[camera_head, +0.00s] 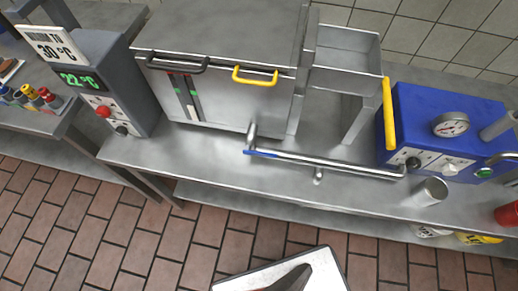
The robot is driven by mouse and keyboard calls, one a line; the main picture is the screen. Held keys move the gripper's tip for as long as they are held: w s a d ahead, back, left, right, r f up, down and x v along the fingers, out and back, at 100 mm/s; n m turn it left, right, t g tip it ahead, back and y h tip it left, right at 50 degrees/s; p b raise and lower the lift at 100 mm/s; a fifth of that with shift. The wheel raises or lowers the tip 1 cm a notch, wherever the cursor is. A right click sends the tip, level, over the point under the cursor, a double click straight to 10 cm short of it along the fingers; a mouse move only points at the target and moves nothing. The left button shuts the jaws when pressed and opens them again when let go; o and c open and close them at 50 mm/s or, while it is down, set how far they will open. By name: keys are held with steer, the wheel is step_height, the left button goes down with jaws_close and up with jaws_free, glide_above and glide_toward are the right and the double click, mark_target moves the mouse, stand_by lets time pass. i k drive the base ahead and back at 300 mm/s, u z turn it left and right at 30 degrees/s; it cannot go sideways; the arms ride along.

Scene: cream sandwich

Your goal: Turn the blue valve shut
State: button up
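A blue lever-like piece (261,154) lies along the left end of a horizontal metal pipe (330,162) at the front of the steel counter. It looks like a valve handle and lies roughly in line with the pipe. I cannot tell for certain which is the valve. My gripper is not in view. Only a white and dark part of my own body shows at the bottom, well below the pipe.
A steel vat (220,95) with a black and a yellow handle stands behind the pipe. A blue machine (445,110) with a gauge is at right, a grey controller reading 22 °C (115,75) at left. A metal cup (430,191) stands near the counter's front edge. The tiled floor is open.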

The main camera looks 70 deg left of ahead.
mark_target(247, 151)
steer(key=u, duration=0.8)
steer(key=i, duration=0.1)
steer(key=u, duration=2.9)
steer(key=k, duration=1.1)
steer(key=z, duration=0.4)
steer(key=i, duration=0.3)
steer(key=z, duration=0.1)
